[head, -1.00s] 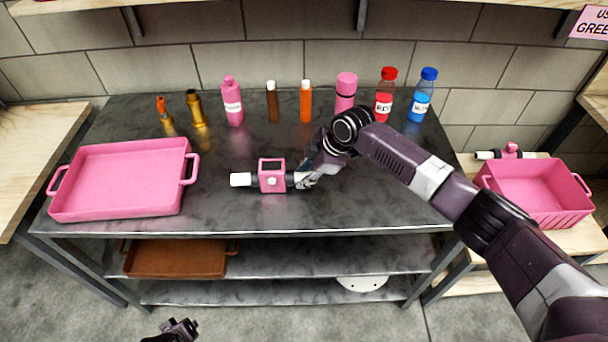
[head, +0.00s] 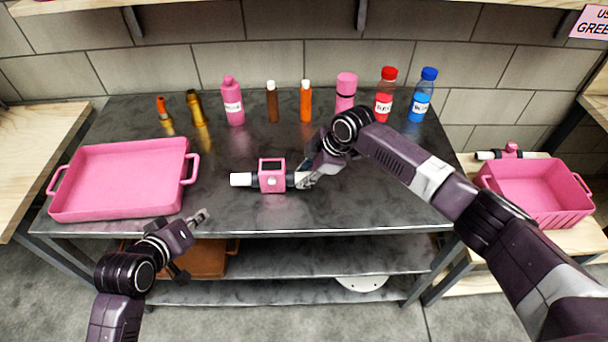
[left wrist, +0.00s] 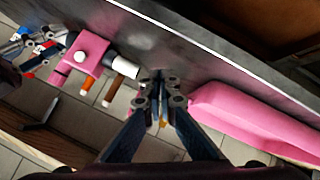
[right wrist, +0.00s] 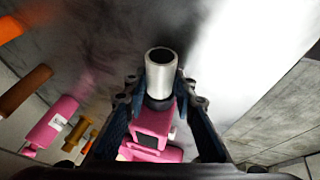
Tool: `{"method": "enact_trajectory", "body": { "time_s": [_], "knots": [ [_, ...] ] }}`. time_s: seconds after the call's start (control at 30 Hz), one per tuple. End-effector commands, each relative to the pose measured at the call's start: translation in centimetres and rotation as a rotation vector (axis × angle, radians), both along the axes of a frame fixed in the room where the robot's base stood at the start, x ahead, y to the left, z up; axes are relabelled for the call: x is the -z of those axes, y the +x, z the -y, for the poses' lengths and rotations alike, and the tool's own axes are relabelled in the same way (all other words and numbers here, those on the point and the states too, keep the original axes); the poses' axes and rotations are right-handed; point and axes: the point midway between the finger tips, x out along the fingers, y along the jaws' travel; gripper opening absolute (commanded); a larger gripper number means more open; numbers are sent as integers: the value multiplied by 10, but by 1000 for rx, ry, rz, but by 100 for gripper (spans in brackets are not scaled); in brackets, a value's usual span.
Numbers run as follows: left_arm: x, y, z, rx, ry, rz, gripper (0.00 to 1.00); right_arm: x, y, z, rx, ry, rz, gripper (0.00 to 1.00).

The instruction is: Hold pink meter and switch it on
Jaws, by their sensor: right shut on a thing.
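The pink meter (head: 272,175) has a dark display and a round white button on its front, with white pipe ends on both sides. My right gripper (head: 305,180) is shut on its right pipe end, at or just above the table; I cannot tell which. In the right wrist view the white pipe end (right wrist: 160,73) is between the fingers, with the pink body behind. The meter also shows in the left wrist view (left wrist: 83,50).
A pink tray (head: 125,180) is on the table's left. Several bottles, including a pink one (head: 233,105), a red one (head: 384,100) and a blue one (head: 421,97), stand along the back. A pink crate (head: 535,195) is at the right. The table middle (head: 240,145) is clear.

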Motion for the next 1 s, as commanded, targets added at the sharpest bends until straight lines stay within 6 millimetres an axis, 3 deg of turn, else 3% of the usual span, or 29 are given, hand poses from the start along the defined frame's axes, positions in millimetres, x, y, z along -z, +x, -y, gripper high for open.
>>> {"method": "enact_trajectory", "body": {
  "time_s": [0.03, 0.2, 0.4, 0.67, 1.0],
  "knots": [
    [0, 1, 24, 93, 53, 19, 0, -1, 0, -1, 0, 2, 1, 0],
    [3, -4, 93, 382, 236, 92, 0, -1, 0, -1, 0, 2, 1, 0],
    [4, -13, 145, 606, 384, 175, 0, -1, 0, -1, 0, 2, 1, 0],
    [5, -12, 164, 690, 442, 212, 0, -1, 0, -1, 0, 2, 1, 0],
    [4, 33, 164, 687, 441, 211, 0, -1, 0, -1, 0, 2, 1, 0]
  ]
}}
